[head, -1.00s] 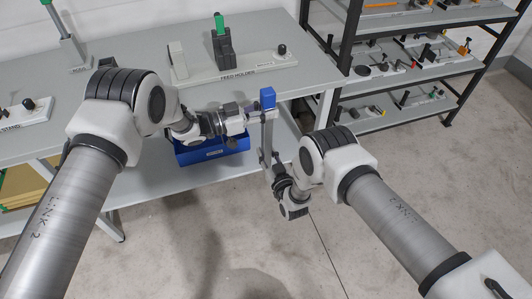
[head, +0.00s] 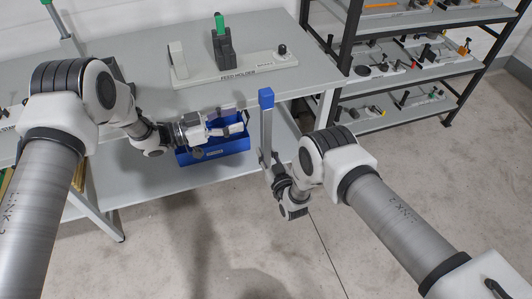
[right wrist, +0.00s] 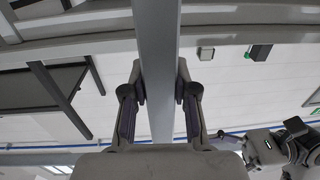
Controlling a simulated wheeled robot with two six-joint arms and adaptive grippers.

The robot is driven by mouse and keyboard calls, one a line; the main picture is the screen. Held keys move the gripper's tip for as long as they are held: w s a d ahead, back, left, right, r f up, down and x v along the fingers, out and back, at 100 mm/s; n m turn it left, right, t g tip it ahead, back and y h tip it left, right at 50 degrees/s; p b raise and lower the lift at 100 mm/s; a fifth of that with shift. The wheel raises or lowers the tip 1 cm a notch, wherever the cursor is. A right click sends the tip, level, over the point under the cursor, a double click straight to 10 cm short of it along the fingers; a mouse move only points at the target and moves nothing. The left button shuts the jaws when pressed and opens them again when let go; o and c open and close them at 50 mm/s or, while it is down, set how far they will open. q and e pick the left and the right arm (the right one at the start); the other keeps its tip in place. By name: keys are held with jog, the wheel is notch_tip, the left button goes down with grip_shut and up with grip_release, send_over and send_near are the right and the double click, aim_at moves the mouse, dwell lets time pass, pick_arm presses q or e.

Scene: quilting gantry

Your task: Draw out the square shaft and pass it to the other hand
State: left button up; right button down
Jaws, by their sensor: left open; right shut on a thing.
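The square shaft (head: 267,125) is a long grey bar with a blue cap on its upper end. It stands upright in front of the table's front edge. My right gripper (head: 268,163) is shut on its lower part. In the right wrist view the shaft (right wrist: 158,60) runs between the two fingers of the right gripper (right wrist: 160,95). My left gripper (head: 232,118) is open and empty, left of the shaft and apart from it, with its fingers pointing toward it.
The feed holder (head: 240,72), with a dark block and green-topped piece, stands on the grey table (head: 150,75). A blue bin (head: 215,154) sits below the left gripper. A dark shelf rack (head: 345,45) with small parts stands at right. Floor at the lower middle is clear.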

pick_arm(q)
jog(key=a+f+n+t+y, duration=0.4)
jog(key=a+f+n+y, duration=0.15)
jog(key=f, duration=0.25)
jog(key=s+a+f+n+g+y, duration=0.1)
jog(key=s+a+f+n+y, duration=0.4)
jog(key=s+a+f+y, duration=0.35)
jog(key=s+a+f+n+g+y, duration=0.1)
jog(key=s+a+g, duration=0.1)
jog(key=s, duration=0.7)
jog(key=s+a+f+n+g+y, duration=0.1)
jog(key=s+a+f+n+g, duration=0.1)
jog(key=s, duration=0.8)
jog(key=s+a+f+n+g+y, duration=0.1)
jog(key=s+a+g, duration=0.2)
jog(key=s, duration=0.7)
jog(key=shift+f+n+g, duration=0.35)
jog(key=shift+f+g, duration=0.05)
jog(key=shift+g, duration=0.1)
